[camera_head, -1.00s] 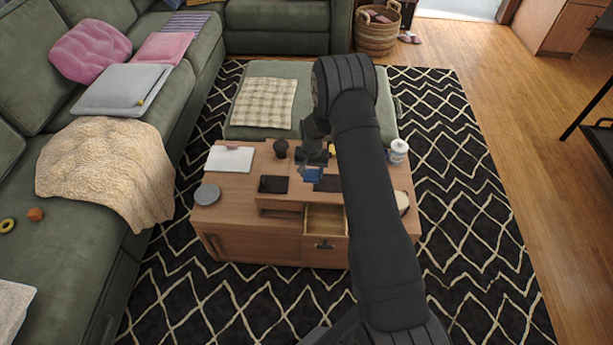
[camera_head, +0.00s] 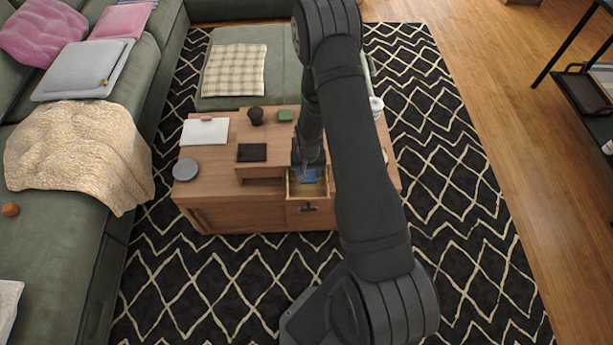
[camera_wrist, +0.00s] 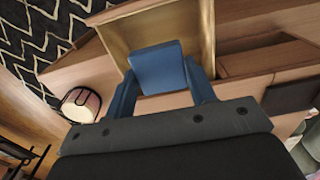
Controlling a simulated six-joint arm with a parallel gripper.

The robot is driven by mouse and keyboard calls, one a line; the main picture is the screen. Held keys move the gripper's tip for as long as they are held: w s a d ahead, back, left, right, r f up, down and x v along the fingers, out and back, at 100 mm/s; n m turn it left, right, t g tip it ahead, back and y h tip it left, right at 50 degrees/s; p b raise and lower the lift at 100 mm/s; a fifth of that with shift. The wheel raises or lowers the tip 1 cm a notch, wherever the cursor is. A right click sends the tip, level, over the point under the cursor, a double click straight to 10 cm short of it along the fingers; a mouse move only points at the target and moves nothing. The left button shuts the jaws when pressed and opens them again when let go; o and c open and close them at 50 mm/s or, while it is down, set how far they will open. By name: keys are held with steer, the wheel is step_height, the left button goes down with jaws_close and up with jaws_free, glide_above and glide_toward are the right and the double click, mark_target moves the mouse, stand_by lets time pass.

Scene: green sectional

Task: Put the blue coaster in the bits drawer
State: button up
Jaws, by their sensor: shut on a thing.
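The blue coaster (camera_wrist: 158,67) is a flat blue square in the wrist view, held between the two blue fingers of my gripper (camera_wrist: 163,92). In the head view the coaster (camera_head: 305,175) shows as a small blue patch at the gripper's lower end (camera_head: 307,168). My gripper is shut on it, over the open drawer (camera_head: 307,188) at the front of the wooden table. The drawer's light wood walls (camera_wrist: 205,30) show around the coaster in the wrist view. I cannot tell whether the coaster touches the drawer floor.
On the table (camera_head: 215,185) are a grey disc (camera_head: 186,169), a dark square (camera_head: 252,152), a white sheet (camera_head: 205,131), a dark brown object (camera_head: 256,115) and a green block (camera_head: 286,115). My arm hides the table's right part. A round item (camera_wrist: 80,104) stands beside the drawer.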

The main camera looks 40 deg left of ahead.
glide_toward(307, 192)
steer(key=shift+s+d+f, duration=0.55)
steer(key=shift+d+f, duration=0.05)
steer(key=shift+d, duration=0.05)
steer(key=shift+f, duration=2.4)
steer(key=shift+f, duration=0.3)
steer(key=o, duration=1)
steer(key=shift+c, duration=0.2)
step_height(307, 192, up, 13)
steer(key=shift+f, duration=0.15)
